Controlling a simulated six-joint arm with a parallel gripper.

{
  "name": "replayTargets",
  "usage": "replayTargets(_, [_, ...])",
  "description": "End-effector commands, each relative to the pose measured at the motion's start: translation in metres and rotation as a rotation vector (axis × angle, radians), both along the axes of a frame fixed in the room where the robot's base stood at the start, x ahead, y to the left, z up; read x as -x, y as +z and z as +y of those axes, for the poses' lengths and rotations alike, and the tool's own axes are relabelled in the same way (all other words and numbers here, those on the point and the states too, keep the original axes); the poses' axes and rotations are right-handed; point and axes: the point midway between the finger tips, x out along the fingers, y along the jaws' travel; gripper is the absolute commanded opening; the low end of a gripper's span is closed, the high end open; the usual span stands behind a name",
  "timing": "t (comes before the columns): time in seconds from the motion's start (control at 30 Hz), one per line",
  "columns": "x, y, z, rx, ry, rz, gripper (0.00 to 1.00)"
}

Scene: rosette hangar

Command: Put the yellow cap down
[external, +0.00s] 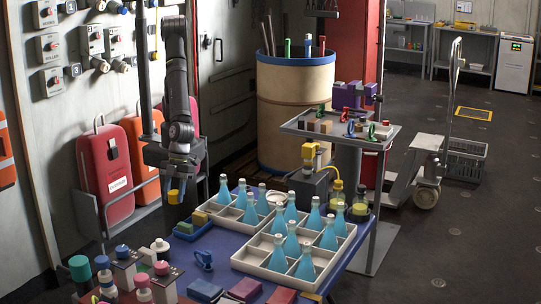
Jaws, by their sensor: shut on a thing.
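My gripper (177,182) points down at the left, in front of the red cases. It is shut on the small yellow cap (173,197), which shows at its lower end. The cap hangs in the air, above and left of a small blue tray (191,233) at the table's left edge. The tray holds yellow and greenish pieces. The fine contact between fingers and cap is too small to see.
White divided trays (252,262) with several blue-filled flasks (305,265) cover the middle of the blue table (222,256). A blue clamp-like item (204,260) lies in front of the small tray. Small bottles (103,270) stand front left.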

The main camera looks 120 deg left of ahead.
Motion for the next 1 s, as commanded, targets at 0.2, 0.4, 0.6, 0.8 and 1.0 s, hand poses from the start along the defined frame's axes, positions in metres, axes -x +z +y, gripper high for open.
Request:
replayTargets(0.2, [-0.044,-0.028,0.011,-0.001,0.003,0.001,0.19])
replayTargets(0.4, [-0.059,-0.037,0.014,0.0,0.001,0.0,0.19])
replayTargets(0.6, [-0.058,-0.063,0.014,-0.003,0.0,0.003,0.19])
replayTargets(0.8, [-0.059,-0.077,0.014,-0.002,-0.001,-0.001,0.19])
replayTargets(1.0, [-0.059,-0.076,0.014,-0.001,-0.001,-0.001,0.19])
